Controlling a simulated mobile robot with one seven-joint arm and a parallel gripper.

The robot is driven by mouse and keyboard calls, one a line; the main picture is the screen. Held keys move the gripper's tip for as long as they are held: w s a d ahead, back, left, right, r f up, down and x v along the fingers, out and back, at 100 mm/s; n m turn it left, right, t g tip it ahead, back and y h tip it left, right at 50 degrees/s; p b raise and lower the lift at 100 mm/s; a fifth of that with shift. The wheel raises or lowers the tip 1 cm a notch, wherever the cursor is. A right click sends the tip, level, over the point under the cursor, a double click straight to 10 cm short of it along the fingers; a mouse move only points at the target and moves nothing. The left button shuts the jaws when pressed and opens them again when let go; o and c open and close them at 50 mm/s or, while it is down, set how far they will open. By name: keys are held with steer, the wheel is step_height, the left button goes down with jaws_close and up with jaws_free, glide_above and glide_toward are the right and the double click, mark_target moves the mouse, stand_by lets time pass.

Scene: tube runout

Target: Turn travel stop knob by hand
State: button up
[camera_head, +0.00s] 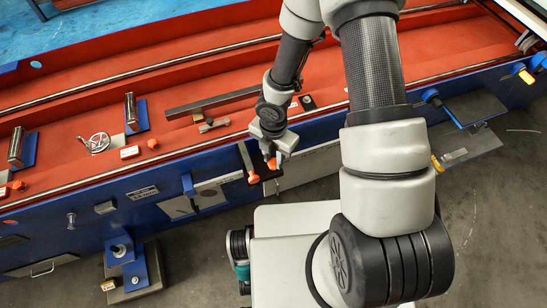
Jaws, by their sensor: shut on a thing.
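My gripper (276,157) points down at the front edge of the blue and red machine (330,166). It is shut on a small orange knob (272,163), which I take to be the travel stop knob. The fingers cover part of this knob. A second orange knob (253,179) sits just to the left and lower, on a dark bracket (245,158) at the machine's front side. How far the held knob is turned cannot be told.
A silver handwheel (98,142) and upright metal rollers (130,112) stand on the red bed at left. A dark bar (212,102) lies behind my gripper. Grey floor (490,220) is open at right.

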steer(key=o, duration=0.6)
steer(key=shift+m, duration=0.5)
steer(key=o, duration=0.3)
step_height(320, 180, up, 6)
steer(key=p, duration=0.6)
steer(key=shift+r, duration=0.1)
step_height(320, 180, up, 17)
steer(key=p, duration=0.6)
steer(key=shift+r, duration=0.15)
